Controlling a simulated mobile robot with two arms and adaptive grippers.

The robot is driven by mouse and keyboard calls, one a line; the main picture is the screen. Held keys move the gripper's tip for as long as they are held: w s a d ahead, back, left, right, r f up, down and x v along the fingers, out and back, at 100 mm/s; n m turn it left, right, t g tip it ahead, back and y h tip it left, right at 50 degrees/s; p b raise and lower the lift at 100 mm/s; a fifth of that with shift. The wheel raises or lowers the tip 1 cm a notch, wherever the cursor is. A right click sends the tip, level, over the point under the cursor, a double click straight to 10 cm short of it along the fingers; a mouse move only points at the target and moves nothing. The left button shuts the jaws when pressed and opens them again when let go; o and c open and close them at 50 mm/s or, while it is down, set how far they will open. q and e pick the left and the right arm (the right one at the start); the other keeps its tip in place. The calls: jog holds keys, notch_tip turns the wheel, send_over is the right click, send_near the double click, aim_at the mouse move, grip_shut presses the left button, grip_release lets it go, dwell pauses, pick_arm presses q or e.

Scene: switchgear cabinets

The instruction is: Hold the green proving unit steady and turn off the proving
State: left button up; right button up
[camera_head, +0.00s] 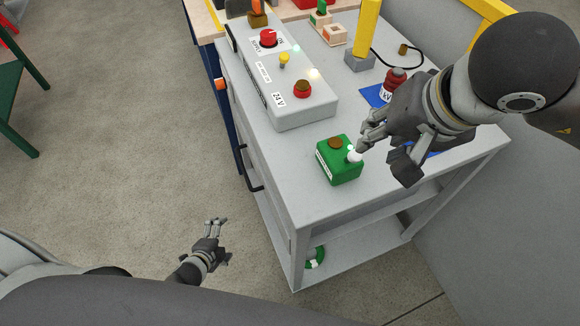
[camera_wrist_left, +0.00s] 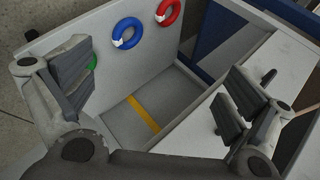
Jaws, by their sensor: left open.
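The green proving unit (camera_head: 338,170) sits on the grey cart top near its front corner. A brown round knob (camera_head: 335,142) and a white knob-like part (camera_head: 354,156) are on its top. My right gripper (camera_head: 384,152) is just right of the unit, its fingers apart. One fingertip is close to the white part; I cannot tell whether they touch. My left gripper (camera_head: 215,226) is low over the floor, left of the cart and away from the unit. In the left wrist view its two fingers (camera_wrist_left: 150,92) are wide apart with nothing between them.
A grey 24 V supply box (camera_head: 290,95) with red and yellow controls stands behind the unit. A red kV device (camera_head: 393,82) and a yellow post (camera_head: 366,28) stand behind my right gripper. Blue (camera_wrist_left: 127,32) and red (camera_wrist_left: 168,12) rings hang on a pale panel.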

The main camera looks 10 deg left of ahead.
pick_arm(q)
jog(key=w+d+r+m+t+h, duration=0.2)
jog(key=w+r+m, duration=0.3)
jog(key=r, duration=0.6)
jog(key=w+d+r+m+t+h, duration=0.1)
jog(key=w+r+m+t, duration=0.15)
jog(key=r+m, duration=0.65)
jog(key=w+d+r+m+t+h, duration=0.2)
jog(key=w+r+m+t, duration=0.15)
jog(key=r, duration=0.95)
jog(key=m+g+h, duration=0.7)
jog(key=m+h, duration=0.3)
jog(key=m, duration=0.4)
send_near(339, 152)
jog(key=shift+s+a, duration=0.25)
jog(key=shift+a, duration=0.15)
jog(key=shift+s+d+f, duration=0.1)
jog(key=shift+d, duration=0.15)
jog(key=shift+w+d, duration=0.2)
jog(key=shift+d, duration=0.1)
jog(key=x, duration=1)
jog(key=shift+w+a, duration=0.1)
jog(key=shift+a, duration=0.05)
